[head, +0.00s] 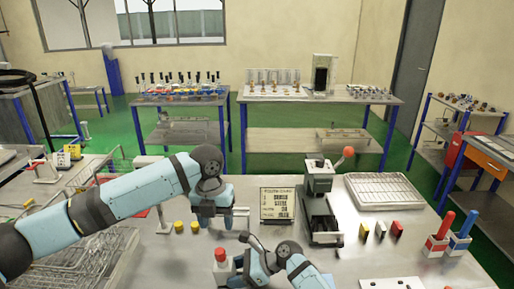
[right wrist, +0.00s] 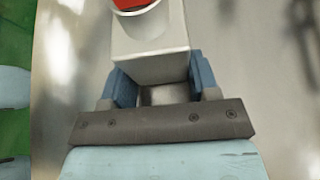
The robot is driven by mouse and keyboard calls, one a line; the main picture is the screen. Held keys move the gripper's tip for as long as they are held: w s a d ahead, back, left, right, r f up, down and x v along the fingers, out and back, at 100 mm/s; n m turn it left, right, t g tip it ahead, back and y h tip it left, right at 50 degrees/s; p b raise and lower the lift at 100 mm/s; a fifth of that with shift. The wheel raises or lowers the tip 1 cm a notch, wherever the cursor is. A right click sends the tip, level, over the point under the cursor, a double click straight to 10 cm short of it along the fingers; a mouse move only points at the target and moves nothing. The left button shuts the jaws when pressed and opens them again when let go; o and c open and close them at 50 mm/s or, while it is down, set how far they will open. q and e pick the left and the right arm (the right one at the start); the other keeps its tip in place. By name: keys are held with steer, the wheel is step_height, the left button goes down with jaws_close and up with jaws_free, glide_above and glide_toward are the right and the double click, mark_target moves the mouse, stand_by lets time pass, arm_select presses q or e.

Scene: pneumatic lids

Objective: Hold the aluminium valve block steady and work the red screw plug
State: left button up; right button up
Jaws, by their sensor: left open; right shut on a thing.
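The aluminium valve block (head: 222,271) is a pale, boxy piece near the front of the metal bench, partly hidden by my right arm. The red screw plug (head: 220,254) sits on its top, upright. In the right wrist view the block (right wrist: 150,66) stands between the blue fingers of my right gripper (right wrist: 162,88), which is shut on it. The red plug (right wrist: 137,4) is cut off at that view's top edge, inside a round collar. My left gripper (head: 215,221) points down, open and empty, behind the block and apart from the plug.
A printed card (head: 277,205) lies behind, beside a grey press (head: 320,205) with a red knob. A wire tray (head: 383,190) lies at the back right. Red and blue handled tools (head: 450,235) stand at the right.

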mark_target(220, 251)
arm_select(q)
steer(key=shift+s+a+f+n+t+h, duration=0.3)
steer(key=shift+s+a+f+n, duration=0.15)
steer(key=shift+s+f+n, duration=0.2)
steer(key=shift+d+f, duration=0.2)
steer(key=shift+f, duration=1.25)
steer(key=shift+d+f, duration=0.15)
steer(key=shift+f, duration=1.35)
steer(key=shift+d+f, duration=0.2)
steer(key=shift+f, duration=1.25)
steer(key=shift+d, duration=0.1)
steer(key=m, duration=0.8)
